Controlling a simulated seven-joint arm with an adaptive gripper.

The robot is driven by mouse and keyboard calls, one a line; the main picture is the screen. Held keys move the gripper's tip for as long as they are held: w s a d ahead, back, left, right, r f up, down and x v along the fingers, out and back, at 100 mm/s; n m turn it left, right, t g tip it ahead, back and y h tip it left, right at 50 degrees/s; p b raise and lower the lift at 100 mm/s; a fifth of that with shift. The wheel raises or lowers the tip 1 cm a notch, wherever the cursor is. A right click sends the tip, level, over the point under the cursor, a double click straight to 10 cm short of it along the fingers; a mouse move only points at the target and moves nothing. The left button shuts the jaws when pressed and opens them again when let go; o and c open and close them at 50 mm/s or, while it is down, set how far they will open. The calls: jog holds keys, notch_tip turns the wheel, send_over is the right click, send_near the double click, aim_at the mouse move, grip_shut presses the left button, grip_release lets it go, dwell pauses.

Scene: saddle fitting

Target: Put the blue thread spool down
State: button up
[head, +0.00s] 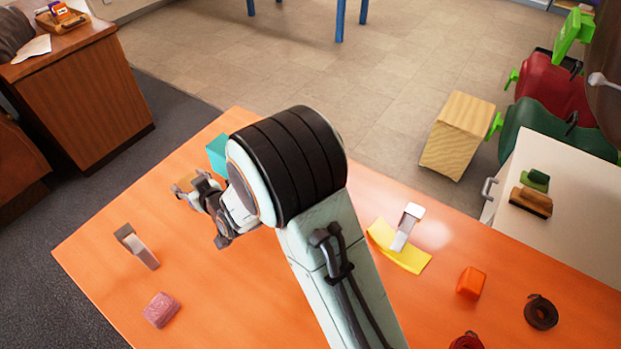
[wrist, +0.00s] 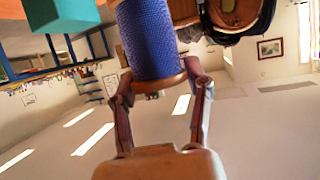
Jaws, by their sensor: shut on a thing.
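The blue thread spool (wrist: 150,40) has blue thread and a brown wooden flange. In the wrist view it sits between the two fingers of my gripper (wrist: 160,82), which is shut on it near the flange; its far end is cut off by the top edge. In the head view my gripper (head: 193,192) is over the left part of the orange table (head: 225,290), beside a teal block. The spool's blue thread is hidden there; only a tan piece shows at the jaws. I cannot tell whether the spool touches the table.
The teal block (head: 217,154) stands close behind my gripper. A grey metal-like piece (head: 137,246) and a pink block (head: 161,310) are at the front left.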

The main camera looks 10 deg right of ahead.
notch_tip(320, 180, up, 11)
jog(key=w+d+m+t+h, duration=0.1)
jog(key=w+d+m+h, duration=0.15)
jog(key=d, duration=1.05)
jog(key=w+d+m+h, duration=0.2)
jog(key=d+m+h, duration=0.15)
jog(key=d, duration=0.85)
jog(key=w+d+m+t+h, duration=0.1)
jog(key=w+d+m+h, duration=0.15)
jog(key=d, duration=1.05)
jog(key=shift+h, duration=0.55)
jog(key=f, duration=2.4)
jog(key=shift+s+d, duration=0.15)
jog(key=shift+s, duration=0.1)
jog(key=shift+f, duration=0.1)
jog(key=shift+f, duration=0.15)
jog(key=o, duration=1.1)
jog(key=shift+o, duration=0.2)
